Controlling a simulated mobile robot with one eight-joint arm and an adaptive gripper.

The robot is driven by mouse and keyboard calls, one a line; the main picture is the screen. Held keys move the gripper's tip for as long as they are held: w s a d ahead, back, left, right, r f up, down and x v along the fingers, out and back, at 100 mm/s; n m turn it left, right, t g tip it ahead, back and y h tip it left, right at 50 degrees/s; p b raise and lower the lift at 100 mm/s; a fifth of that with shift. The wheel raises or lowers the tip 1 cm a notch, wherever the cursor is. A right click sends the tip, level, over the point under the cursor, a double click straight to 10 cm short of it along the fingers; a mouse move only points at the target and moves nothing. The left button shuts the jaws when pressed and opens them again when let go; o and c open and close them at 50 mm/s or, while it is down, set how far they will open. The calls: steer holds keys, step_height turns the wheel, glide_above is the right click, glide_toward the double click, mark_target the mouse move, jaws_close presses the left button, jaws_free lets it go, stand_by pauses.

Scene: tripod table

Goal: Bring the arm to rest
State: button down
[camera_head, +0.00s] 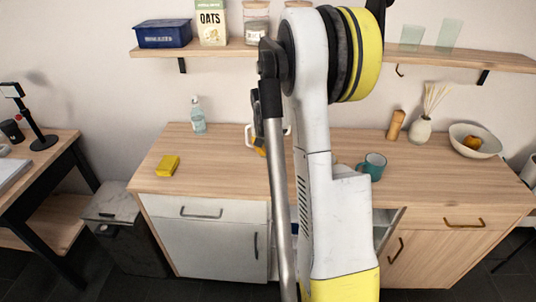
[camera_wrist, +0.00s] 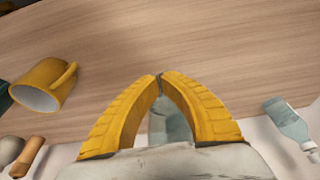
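My gripper (camera_wrist: 160,78) shows in the wrist view with its two yellow fingers curved together and their tips meeting. A pale blue-grey, see-through thing (camera_wrist: 172,125) shows in the gap between the fingers; it looks to be behind them, and I see no grip on it. In the head view my arm stands tall across the middle of the picture, bent at a high joint. Only a bit of the gripper (camera_head: 260,150) shows there, over the back of the wooden counter (camera_head: 225,165); the arm hides the rest.
A yellow mug (camera_wrist: 45,85) lies in the wrist view's left, a clear bottle (camera_wrist: 290,125) at the right. On the counter are a yellow sponge (camera_head: 168,166), teal mug (camera_head: 375,166), wooden mill (camera_head: 396,125), reed vase (camera_head: 420,131) and bowl (camera_head: 475,142). A shelf (camera_head: 220,50) runs above.

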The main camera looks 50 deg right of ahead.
steer(key=p+v, duration=0.1)
steer(key=v, duration=0.4)
